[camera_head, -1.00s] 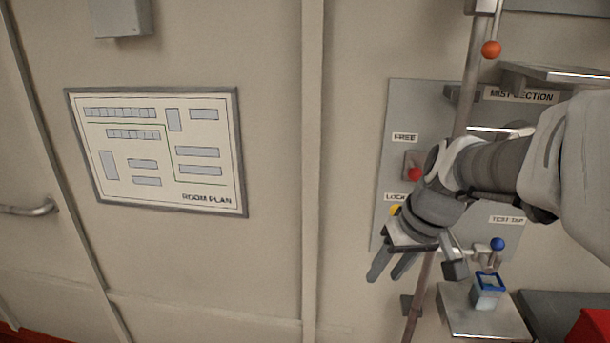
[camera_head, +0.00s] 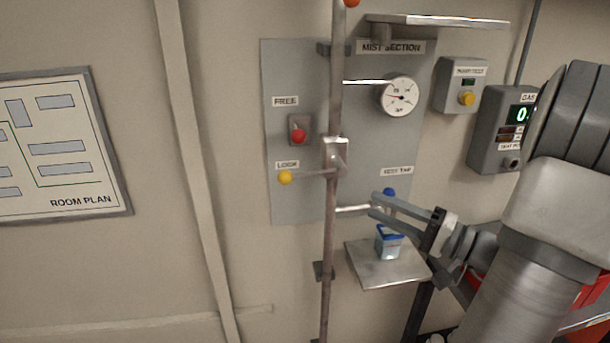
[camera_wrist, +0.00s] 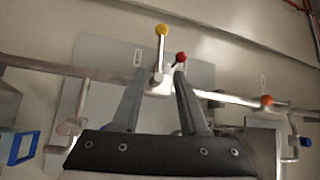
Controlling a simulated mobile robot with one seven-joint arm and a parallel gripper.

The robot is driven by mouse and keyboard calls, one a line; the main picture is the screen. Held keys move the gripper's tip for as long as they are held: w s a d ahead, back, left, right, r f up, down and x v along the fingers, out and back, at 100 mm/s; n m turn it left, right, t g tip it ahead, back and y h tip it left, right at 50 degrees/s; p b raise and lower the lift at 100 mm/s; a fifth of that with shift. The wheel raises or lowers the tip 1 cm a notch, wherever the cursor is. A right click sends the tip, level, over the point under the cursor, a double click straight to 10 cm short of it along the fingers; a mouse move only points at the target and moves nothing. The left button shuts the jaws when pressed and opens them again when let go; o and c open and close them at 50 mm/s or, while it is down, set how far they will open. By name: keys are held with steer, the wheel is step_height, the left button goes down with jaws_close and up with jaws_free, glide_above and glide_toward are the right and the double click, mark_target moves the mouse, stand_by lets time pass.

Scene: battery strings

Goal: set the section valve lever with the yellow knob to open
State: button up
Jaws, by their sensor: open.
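The yellow knob (camera_head: 285,177) is at the left end of a thin lever (camera_head: 312,174). The lever stands out about level from the valve body (camera_head: 337,156) on the upright pipe (camera_head: 331,240), crossways to the pipe. My gripper (camera_head: 373,204) is open and empty, right of the pipe and a little below the valve, pointing left. In the wrist view the yellow knob (camera_wrist: 162,30) is beyond the fingertips, and the lever base shows between my open fingers (camera_wrist: 158,76). Nothing shows as touching.
A red knob (camera_head: 298,136) is on a lock switch marked FREE and LOCK. A gauge (camera_head: 399,97) is at upper right. The test tap's blue knob (camera_head: 389,193) and a blue-rimmed cup (camera_head: 389,243) on a shelf (camera_head: 365,275) are close to my gripper. A ledge (camera_head: 435,20) juts out above.

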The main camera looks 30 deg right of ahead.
mark_target(308, 175)
steer(key=p+x, duration=0.2)
steer(key=x, duration=1.5)
steer(key=shift+w+p, duration=0.25)
steer(key=shift+p, duration=0.1)
steer(key=shift+d, duration=0.1)
jaws_close()
stand_by(0.5)
